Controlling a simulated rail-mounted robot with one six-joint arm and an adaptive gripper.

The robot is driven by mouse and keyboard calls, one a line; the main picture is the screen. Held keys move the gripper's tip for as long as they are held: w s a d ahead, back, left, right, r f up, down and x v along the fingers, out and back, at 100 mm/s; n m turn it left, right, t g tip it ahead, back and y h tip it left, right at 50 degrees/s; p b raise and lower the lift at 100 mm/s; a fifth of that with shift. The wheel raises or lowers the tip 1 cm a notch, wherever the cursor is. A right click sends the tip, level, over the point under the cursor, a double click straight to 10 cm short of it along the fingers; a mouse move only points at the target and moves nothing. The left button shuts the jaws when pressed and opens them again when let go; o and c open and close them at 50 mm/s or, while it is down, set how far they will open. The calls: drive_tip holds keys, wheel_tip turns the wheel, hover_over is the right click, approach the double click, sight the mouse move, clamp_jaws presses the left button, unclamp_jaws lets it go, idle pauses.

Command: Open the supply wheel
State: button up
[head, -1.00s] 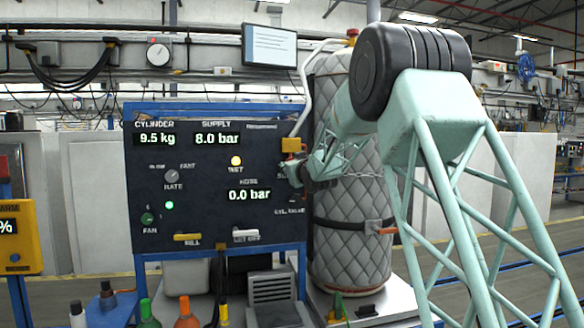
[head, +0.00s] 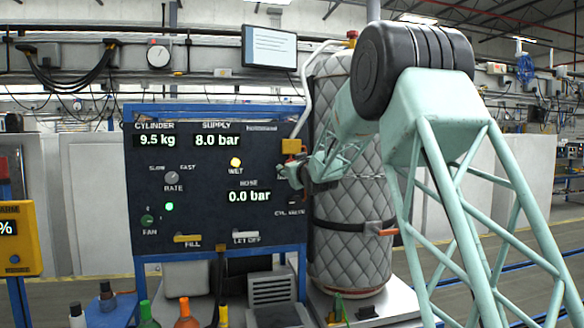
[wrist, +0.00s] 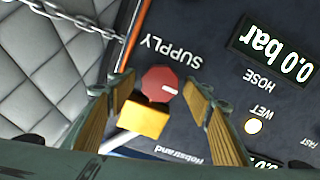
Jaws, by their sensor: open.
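The supply wheel (wrist: 160,84) is a small dark red knob with a pale mark on its right side, on the dark panel below the upside-down SUPPLY lettering in the wrist view. My gripper (wrist: 157,86) is open, with one finger on either side of the wheel. Gaps show between the wheel and both fingertips; I cannot tell how deep the fingers reach. In the head view my gripper (head: 291,175) is at the panel's right edge and the wheel is hidden there. The panel (head: 160,218) reads supply 8.0 bar and hose 0.0 bar.
A yellow block (wrist: 143,118) sits close by the wheel between the fingers, with a pale pipe (wrist: 118,141) beside it. A quilted grey cylinder (head: 345,262) with a chain and strap stands just right of the panel. Yellow FILL and white LET OFF handles are lower on the panel.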

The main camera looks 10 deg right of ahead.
drive_tip(key=s, duration=1.1)
drive_tip(key=shift+s+d, duration=0.25)
drive_tip(key=shift+d, duration=0.15)
drive_tip(key=shift+s, duration=0.1)
drive_tip(key=s+f+m+g, duration=0.1)
drive_tip(key=s+f+g, duration=0.3)
drive_tip(key=s, duration=2.1)
drive_tip(key=s+f+m+g, duration=0.1)
drive_tip(key=s+f+g, duration=0.4)
drive_tip(key=s, duration=2.1)
drive_tip(key=s+f+m+g+h, duration=0.1)
drive_tip(key=s+f+g, duration=0.4)
drive_tip(key=s, duration=2)
wheel_tip(320, 180, down, 7)
drive_tip(key=shift+s+a+r+m, duration=0.15)
drive_tip(key=shift+s+a+m, duration=0.05)
drive_tip(key=shift+a+m, duration=0.2)
